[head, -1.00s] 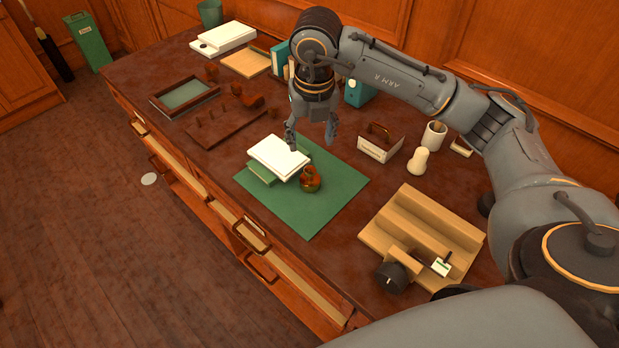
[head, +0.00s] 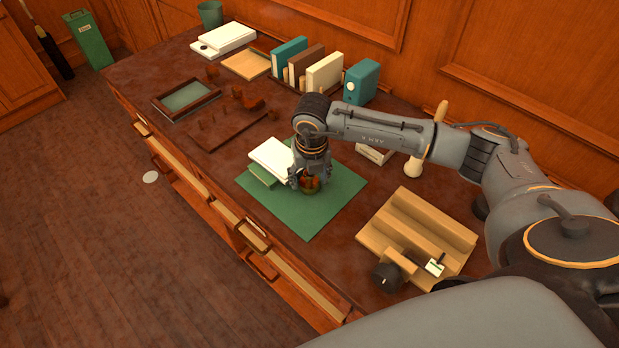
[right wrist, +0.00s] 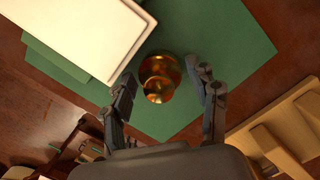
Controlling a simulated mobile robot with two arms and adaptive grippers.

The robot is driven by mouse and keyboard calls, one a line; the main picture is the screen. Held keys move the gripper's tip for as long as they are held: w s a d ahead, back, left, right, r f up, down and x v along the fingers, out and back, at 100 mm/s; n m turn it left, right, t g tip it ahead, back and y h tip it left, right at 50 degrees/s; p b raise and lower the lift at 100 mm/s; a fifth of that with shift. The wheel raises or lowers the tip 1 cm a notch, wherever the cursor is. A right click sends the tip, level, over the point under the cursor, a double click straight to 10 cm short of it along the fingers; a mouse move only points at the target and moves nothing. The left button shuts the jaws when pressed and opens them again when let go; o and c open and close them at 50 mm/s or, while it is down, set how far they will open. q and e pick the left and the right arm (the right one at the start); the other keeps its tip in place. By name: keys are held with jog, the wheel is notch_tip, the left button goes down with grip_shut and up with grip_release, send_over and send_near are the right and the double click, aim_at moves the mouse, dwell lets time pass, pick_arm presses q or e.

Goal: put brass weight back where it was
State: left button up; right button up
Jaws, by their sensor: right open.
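The brass weight (head: 311,184) stands on the green desk mat (head: 320,215), close to a stack of a white book (head: 270,155) on a green one. My right gripper (head: 310,184) is low over the weight, with its fingers on either side of it. In the right wrist view the shiny weight (right wrist: 160,75) shows just ahead of and between the open fingers (right wrist: 168,88). I see a gap on both sides of it, so the fingers do not grip it. My left gripper is not in view.
A wooden stepped tray (head: 430,232) stands right of the mat, with a dark round knob at its front. A pipe rack (head: 215,130), a framed tray (head: 185,97) and upright binders (head: 325,74) stand farther back. The mat's front part is clear.

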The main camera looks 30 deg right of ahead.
jog(key=shift+w+f, duration=0.1)
jog(key=shift+f, duration=0.2)
grip_shut()
jog(key=shift+r, duration=0.1)
